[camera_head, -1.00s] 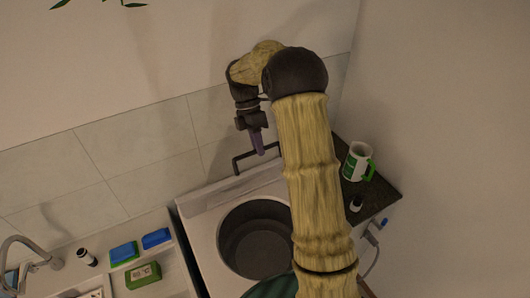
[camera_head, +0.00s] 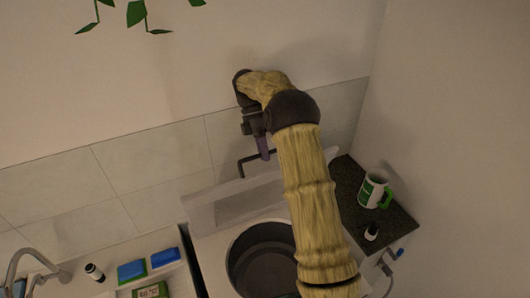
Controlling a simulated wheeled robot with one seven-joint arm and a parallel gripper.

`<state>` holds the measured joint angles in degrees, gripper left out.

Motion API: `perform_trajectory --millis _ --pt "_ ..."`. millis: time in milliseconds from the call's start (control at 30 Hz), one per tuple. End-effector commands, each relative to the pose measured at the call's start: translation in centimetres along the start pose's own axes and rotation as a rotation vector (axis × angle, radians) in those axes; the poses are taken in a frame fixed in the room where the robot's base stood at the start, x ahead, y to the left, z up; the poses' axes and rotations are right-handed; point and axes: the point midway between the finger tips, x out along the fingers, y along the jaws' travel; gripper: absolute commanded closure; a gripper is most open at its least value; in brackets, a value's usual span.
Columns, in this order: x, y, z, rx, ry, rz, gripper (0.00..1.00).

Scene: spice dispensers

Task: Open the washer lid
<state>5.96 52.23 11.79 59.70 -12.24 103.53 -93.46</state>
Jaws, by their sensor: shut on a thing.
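The white washer (camera_head: 213,272) stands below the tiled wall, with its round dark drum (camera_head: 265,262) uncovered at the top. A pale panel, apparently the raised lid (camera_head: 232,205), stands up along the washer's back edge. A thin dark bent bar (camera_head: 243,167), apparently its handle, shows above this panel. My gripper (camera_head: 264,153) points down at the bar's right end, close to the wall. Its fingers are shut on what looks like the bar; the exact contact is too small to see. My arm hides the right part of the washer and panel.
A dark counter (camera_head: 348,185) to the right holds a white and green mug (camera_head: 372,190) and a small dark bottle (camera_head: 371,232). Blue sponges (camera_head: 131,270) and a faucet (camera_head: 25,262) are at the left. The wall is close behind my gripper.

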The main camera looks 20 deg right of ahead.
Motion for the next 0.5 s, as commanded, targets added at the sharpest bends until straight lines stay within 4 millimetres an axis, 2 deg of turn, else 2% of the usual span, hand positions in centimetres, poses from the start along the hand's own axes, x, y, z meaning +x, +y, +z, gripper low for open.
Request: perform_trajectory --millis 33,133,167,267,500 --pt "0.80 0.65 0.00 -0.001 0.001 -0.001 1.00" --pt "0.81 0.64 0.00 -0.001 0.001 -0.002 1.00" --pt "0.82 0.64 0.01 -0.001 0.001 -0.002 0.86" --pt "0.76 0.60 0.01 -0.001 0.001 -0.001 0.66" --pt "0.51 0.45 0.04 0.000 0.000 0.001 0.66"
